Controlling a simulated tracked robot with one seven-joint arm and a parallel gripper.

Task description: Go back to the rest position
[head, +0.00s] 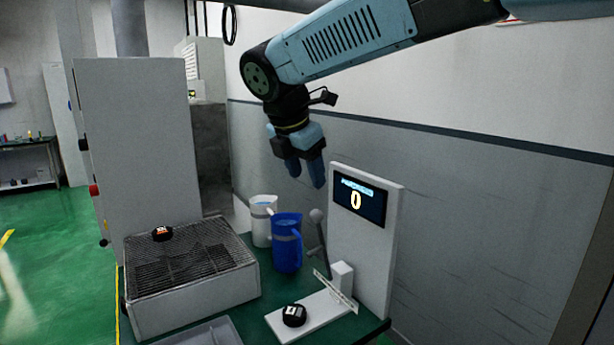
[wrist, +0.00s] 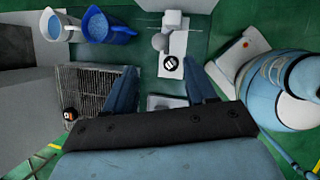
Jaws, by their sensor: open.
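My gripper (head: 305,170) hangs from my arm in the upper middle of the head view, fingers pointing down. Its two fingers are apart with nothing between them. It is above and behind the blue jug, in front of the grey wall. In the wrist view my gripper (wrist: 165,88) is also open and empty, with the work table far below. No object touches it.
A grated box (head: 190,270) carries a black puck (head: 162,233). A white jug (head: 262,220) and blue jug (head: 287,242) stand beside it. A display panel (head: 365,235) reads 0. Another black puck (head: 294,315) sits on a white base (head: 322,312). A tall grey cabinet (head: 137,150) stands left.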

